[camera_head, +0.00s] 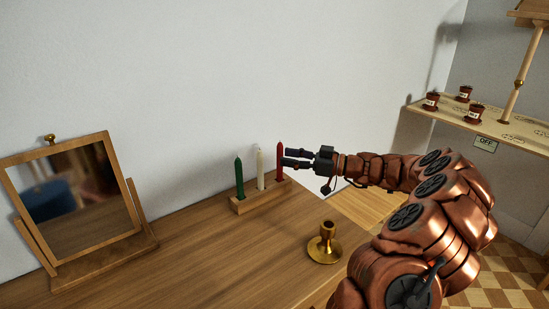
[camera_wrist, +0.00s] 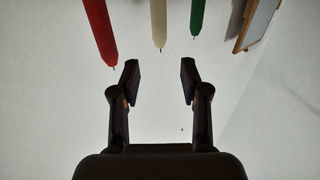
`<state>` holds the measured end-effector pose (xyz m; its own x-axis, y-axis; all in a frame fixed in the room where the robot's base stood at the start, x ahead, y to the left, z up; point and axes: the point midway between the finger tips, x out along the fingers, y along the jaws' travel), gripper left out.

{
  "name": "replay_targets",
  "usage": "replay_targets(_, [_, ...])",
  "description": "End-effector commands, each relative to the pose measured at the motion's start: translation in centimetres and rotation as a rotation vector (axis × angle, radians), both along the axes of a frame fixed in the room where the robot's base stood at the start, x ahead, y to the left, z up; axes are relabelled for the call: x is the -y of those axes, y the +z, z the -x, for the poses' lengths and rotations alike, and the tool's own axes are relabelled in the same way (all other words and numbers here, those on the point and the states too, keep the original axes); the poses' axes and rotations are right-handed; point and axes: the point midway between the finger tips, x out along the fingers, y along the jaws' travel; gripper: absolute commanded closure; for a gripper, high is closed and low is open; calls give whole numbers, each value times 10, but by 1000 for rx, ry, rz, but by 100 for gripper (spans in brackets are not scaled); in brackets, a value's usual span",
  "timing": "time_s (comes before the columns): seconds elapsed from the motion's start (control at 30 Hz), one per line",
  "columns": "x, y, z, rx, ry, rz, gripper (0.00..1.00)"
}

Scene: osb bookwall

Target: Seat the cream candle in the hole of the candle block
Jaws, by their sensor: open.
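The cream candle (camera_head: 260,168) stands upright in the wooden candle block (camera_head: 242,207), between a green candle (camera_head: 239,178) and a red candle (camera_head: 280,165). Whether its base is fully in a hole I cannot tell. My gripper (camera_head: 287,158) is open and empty, with its fingertips close to the right side of the red candle. In the wrist view the candles appear upside down beyond my gripper (camera_wrist: 160,68): the cream candle (camera_wrist: 159,22) lies roughly in line with the finger gap, red to the left, green to the right. The block is out of the wrist view.
A brass candlestick (camera_head: 325,245) stands empty on the wooden table (camera_head: 215,260), nearer than the block. A framed mirror (camera_head: 85,185) stands at the left. The wall (camera_head: 180,80) rises behind. Small pots (camera_head: 465,93) stand on a shelf at the right.

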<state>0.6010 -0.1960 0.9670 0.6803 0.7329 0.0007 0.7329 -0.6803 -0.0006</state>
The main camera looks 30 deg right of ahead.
Motion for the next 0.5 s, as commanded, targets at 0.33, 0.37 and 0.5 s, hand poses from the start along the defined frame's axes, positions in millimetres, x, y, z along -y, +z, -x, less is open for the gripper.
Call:
replay_targets(0.33, [32, 0, 29, 0, -3, 3, 55])
replay_targets(0.37, [33, 0, 30, 0, -2, 3, 55])
replay_targets(0.5, [35, 0, 32, 0, -1, 1, 55])
